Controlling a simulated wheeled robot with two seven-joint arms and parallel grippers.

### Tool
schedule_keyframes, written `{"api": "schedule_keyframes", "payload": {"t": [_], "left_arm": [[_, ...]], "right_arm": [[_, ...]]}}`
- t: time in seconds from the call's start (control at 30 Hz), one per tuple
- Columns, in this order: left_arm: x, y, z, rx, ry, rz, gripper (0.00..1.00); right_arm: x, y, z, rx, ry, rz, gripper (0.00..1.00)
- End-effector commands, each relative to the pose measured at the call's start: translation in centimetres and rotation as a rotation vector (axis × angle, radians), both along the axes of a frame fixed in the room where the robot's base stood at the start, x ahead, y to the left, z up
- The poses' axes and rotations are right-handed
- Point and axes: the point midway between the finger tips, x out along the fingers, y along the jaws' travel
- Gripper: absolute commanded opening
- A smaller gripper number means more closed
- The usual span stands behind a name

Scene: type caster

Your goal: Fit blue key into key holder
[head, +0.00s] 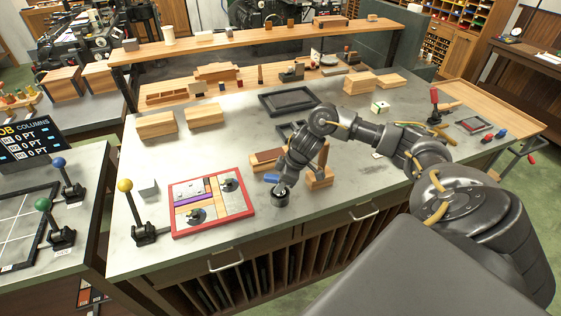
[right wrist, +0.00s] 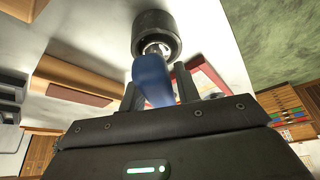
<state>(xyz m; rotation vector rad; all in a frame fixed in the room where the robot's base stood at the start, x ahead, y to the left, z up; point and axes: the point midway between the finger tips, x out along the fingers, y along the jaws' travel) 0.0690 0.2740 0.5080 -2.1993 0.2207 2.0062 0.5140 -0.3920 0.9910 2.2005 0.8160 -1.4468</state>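The blue key (head: 271,178) shows at the front of the bench, right of the red-framed board. In the right wrist view its blue handle (right wrist: 152,80) sits between the two dark fingers of my right gripper (right wrist: 156,92), which looks shut on it. The key holder appears to be the dark round cylinder (head: 280,198) near the bench's front edge. In the right wrist view the key's metal end meets the cylinder's (right wrist: 156,36) face; how deep it sits is hidden. My left gripper is not in view.
A red-framed board (head: 212,205) lies to the left, with a yellow-knobbed lever (head: 125,187) beyond it. Wooden blocks (head: 319,178) stand close to my right gripper. Dark trays (head: 289,101) lie behind.

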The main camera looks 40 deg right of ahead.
Motion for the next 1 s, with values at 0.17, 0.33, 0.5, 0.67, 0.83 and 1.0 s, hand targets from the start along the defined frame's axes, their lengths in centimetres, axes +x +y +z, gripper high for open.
{"api": "schedule_keyframes", "payload": {"t": [0.17,0.33,0.5,0.67,0.83,1.0], "left_arm": [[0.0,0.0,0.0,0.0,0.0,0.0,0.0],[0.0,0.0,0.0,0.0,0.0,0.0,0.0],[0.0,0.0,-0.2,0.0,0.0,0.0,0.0],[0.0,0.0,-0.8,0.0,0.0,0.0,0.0],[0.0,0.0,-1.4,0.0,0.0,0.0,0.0],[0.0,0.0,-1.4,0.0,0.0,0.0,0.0]], "right_arm": [[0.0,0.0,0.0,0.0,0.0,0.0,0.49],[0.0,0.0,0.0,0.0,0.001,0.0,0.49],[-0.2,-0.2,0.9,0.0,-0.002,0.003,0.49],[-1.0,-1.0,3.4,-0.001,-0.006,0.002,0.49],[-2.1,-1.9,6.5,-0.001,-0.005,0.002,0.49],[-2.9,-2.6,9.0,-0.002,-0.003,0.001,0.49]]}}
